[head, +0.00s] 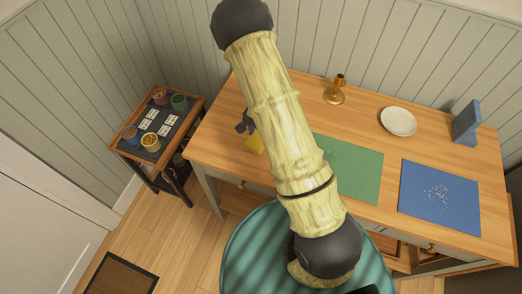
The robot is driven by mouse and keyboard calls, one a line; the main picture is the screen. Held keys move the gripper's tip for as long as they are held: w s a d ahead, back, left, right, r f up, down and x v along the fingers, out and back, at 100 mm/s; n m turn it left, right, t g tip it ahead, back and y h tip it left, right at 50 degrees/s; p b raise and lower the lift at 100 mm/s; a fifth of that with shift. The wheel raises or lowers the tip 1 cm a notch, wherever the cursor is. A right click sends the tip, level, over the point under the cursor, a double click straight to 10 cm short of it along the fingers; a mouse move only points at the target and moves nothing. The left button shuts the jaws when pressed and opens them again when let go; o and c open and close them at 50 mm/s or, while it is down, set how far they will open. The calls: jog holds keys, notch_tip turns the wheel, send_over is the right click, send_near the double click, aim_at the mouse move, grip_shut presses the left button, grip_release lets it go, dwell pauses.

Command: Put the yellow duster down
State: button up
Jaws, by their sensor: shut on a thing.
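The yellow duster (255,145) shows in the head view near the left part of the wooden table (215,146), just left of my arm. My dark gripper (246,128) is right above it and shut on it. My arm hides part of the gripper and perhaps part of the duster. I cannot tell whether the duster touches the tabletop.
A green mat (355,172) and a blue mat (440,200) with pale crumbs lie to the right. A brass candlestick (335,92), a white plate (398,121) and a blue-grey upright object (466,123) stand behind. A small side table (188,126) with cups is at left.

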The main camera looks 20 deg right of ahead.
jog(key=m, duration=0.2)
jog(key=r+m, duration=0.1)
jog(key=m, duration=0.2)
jog(key=shift+b, duration=0.3)
jog(key=m, duration=0.2)
jog(key=r+m, duration=0.1)
jog(key=m, duration=0.1)
jog(key=shift+m+b, duration=0.3)
jog(key=shift+m, duration=0.1)
jog(key=m, duration=0.2)
jog(key=r+m, duration=0.1)
jog(key=m, duration=0.2)
jog(key=shift+b, duration=0.3)
jog(key=m, duration=0.2)
jog(key=r+m, duration=0.1)
jog(key=m, duration=0.2)
jog(key=shift+s+r, duration=0.15)
jog(key=shift+s, duration=0.05)
notch_tip(320, 180, down, 6)
jog(key=shift+f, duration=0.15)
jog(key=shift+f, duration=1.85)
